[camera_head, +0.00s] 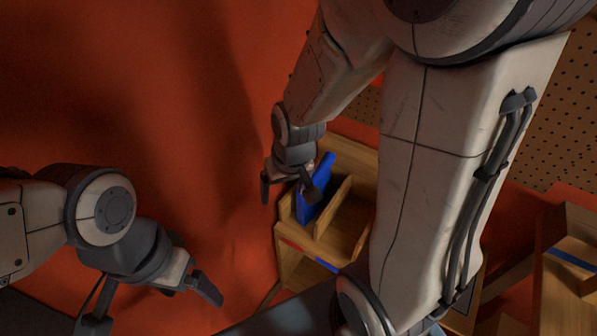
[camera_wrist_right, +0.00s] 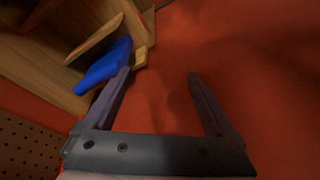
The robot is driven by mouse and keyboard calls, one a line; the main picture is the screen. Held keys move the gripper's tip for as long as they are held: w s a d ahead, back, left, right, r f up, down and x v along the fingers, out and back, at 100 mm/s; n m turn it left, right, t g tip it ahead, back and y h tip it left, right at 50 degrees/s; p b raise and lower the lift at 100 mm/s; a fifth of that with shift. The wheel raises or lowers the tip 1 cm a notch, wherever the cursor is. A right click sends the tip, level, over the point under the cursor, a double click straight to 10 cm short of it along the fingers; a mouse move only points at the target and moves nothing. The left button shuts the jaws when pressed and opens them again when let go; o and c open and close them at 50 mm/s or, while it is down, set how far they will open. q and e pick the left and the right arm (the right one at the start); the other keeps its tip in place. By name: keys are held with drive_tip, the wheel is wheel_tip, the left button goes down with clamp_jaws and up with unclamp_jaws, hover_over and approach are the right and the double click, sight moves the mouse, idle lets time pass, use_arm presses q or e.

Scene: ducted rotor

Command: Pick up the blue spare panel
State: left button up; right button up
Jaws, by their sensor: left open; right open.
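The blue spare panel (camera_head: 326,172) stands tilted in a slot of a wooden rack (camera_head: 327,243), and it also shows in the right wrist view (camera_wrist_right: 103,66). My right gripper (camera_head: 288,191) is open above the rack's left end. One of its fingers overlaps the panel in the head view. In the right wrist view my right gripper (camera_wrist_right: 159,76) has the panel just outside its left finger, with nothing between the fingers; whether that finger touches the panel is unclear. My left gripper (camera_head: 152,306) is open and empty at lower left, away from the rack.
Wooden dividers (camera_head: 334,207) split the rack into slots beside the panel. Another wooden unit (camera_head: 565,285) with a blue strip stands at the far right. Pegboard (camera_head: 550,110) is at upper right. My right arm hides part of the rack. Red floor lies clear to the left.

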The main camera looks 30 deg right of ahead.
drive_tip(key=w+d+f+m+t+h, duration=0.1)
drive_tip(key=w+d+f+m, duration=0.3)
drive_tip(key=w+d+m, duration=0.25)
drive_tip(key=m+t+h, duration=0.1)
drive_tip(key=m+h, duration=0.1)
drive_tip(key=m, duration=0.3)
approach(318, 170)
drive_tip(key=f, duration=0.2)
drive_tip(key=b+x, duration=0.2)
drive_tip(key=x, duration=0.3)
drive_tip(key=shift+w+d+r, duration=0.15)
drive_tip(key=shift+b+x, duration=0.5)
drive_tip(key=shift+x, duration=2.5)
drive_tip(key=shift+w+r, duration=0.1)
clamp_jaws()
